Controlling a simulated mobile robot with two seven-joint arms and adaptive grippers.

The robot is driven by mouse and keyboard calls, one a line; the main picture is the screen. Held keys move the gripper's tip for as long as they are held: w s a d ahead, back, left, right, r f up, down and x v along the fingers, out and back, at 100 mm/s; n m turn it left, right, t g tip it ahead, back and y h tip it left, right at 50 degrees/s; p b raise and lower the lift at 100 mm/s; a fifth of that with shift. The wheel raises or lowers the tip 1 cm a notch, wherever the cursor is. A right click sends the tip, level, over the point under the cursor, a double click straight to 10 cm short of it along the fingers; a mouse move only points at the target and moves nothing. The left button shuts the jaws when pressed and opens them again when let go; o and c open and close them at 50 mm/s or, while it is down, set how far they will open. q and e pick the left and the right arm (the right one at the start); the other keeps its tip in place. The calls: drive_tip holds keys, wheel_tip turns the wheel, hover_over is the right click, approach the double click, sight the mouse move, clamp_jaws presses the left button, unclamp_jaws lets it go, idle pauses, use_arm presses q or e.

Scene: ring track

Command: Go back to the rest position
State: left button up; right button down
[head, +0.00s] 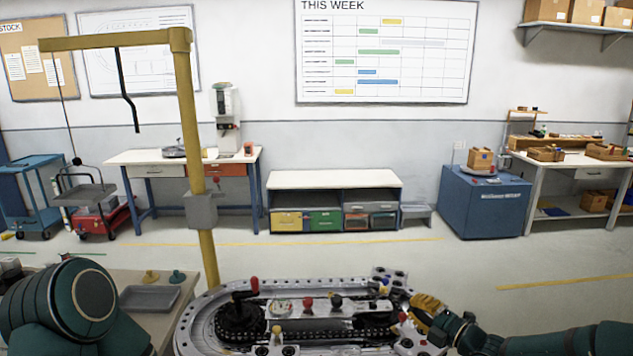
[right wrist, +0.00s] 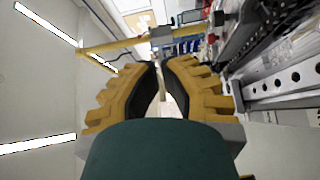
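My right gripper (head: 425,305), with ribbed yellow fingers, is at the right end of the ring track (head: 196,318) in the head view. In the right wrist view its fingertips (right wrist: 159,64) come nearly together, with a narrow gap between the dark pads. I see no object held there. The track's metal side (right wrist: 285,82) runs along the right of that view, beside the fingers. Part of my left arm shows at the lower left of the head view; its gripper is out of the picture.
A grey tray (head: 149,299) lies on a bench at the left. A yellow post (head: 191,130) with an overhead beam rises behind the track. Open floor (head: 400,265) lies beyond, before a low shelf unit (head: 335,181).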

drive_tip(key=s+a+f+n+g+b, duration=0.1)
drive_tip(key=s+a+f+n+g, duration=0.25)
drive_tip(key=a+f+n, duration=0.2)
drive_tip(key=s+a+f+n+g+b, duration=0.1)
drive_tip(key=s+a+f+n+g, duration=0.2)
drive_tip(key=a+f+n+g, duration=0.25)
use_arm(q)
wheel_tip(320, 180, down, 9)
drive_tip(key=b, duration=0.5)
drive_tip(key=shift+w+a, duration=0.2)
drive_tip(key=shift+w, duration=0.2)
use_arm(e)
drive_tip(key=s+a+f+n+g+h, duration=0.1)
drive_tip(key=s+a+f+n+h, duration=0.1)
drive_tip(key=s+f+n, duration=0.7)
drive_tip(key=s+a+f+n+g+h, duration=0.2)
drive_tip(key=s+f+n+h, duration=0.3)
drive_tip(key=n, duration=1.9)
drive_tip(key=s+f, duration=0.4)
drive_tip(key=s, duration=0.4)
drive_tip(key=shift+f+n, duration=0.35)
drive_tip(key=shift+n, duration=0.05)
